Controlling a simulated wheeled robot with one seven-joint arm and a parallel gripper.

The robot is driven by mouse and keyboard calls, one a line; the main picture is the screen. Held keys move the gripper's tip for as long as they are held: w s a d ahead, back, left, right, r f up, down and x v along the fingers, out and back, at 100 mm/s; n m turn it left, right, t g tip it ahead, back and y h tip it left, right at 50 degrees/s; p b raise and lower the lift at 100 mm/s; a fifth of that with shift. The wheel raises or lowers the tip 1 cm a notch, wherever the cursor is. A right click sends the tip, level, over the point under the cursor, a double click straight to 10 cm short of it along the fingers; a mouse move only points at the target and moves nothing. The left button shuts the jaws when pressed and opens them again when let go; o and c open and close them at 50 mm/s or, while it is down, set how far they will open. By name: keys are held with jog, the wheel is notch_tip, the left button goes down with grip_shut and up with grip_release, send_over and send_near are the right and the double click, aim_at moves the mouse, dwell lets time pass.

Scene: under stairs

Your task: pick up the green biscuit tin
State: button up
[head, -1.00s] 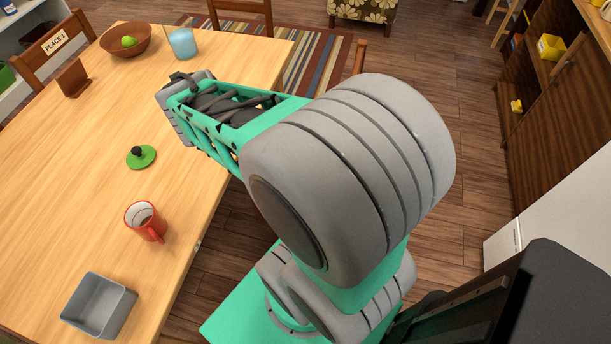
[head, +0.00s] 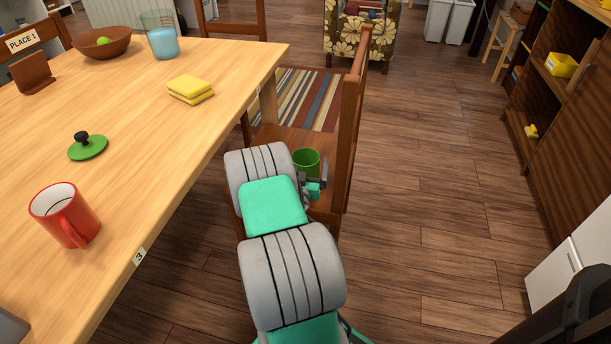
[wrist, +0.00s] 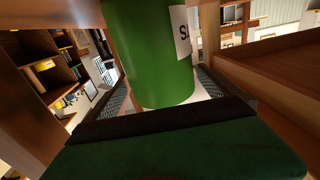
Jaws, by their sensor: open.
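The green biscuit tin (head: 306,158) stands open-topped on the seat of the wooden chair tucked at the table's right side. It fills the upper middle of the wrist view (wrist: 150,55), with part of a white label showing an "S". My gripper (head: 319,180) is low over the chair seat, right beside the tin, and partly hidden by my arm. In the wrist view its open fingers (wrist: 161,92) lie to either side of the tin; I cannot tell whether they touch it. A green lid with a black knob (head: 87,149) lies on the table.
The chair's backrest (head: 351,130) rises just right of the tin, and the table (head: 190,130) edge is to the left. A red mug (head: 65,214), yellow sponges (head: 190,89), a blue glass (head: 163,43) and a brown bowl (head: 103,43) stand on the table. Floor at right is clear.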

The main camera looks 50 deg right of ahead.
aim_at(307, 152)
jog(key=x, duration=0.4)
jog(key=shift+w+d, duration=0.15)
jog(key=shift+w, duration=0.1)
jog(key=c, duration=1.5)
jog(key=shift+o, duration=0.2)
jog(key=shift+r, duration=0.1)
notch_tip(307, 152, up, 10)
jog(key=p, duration=0.4)
jog(key=shift+p, duration=0.3)
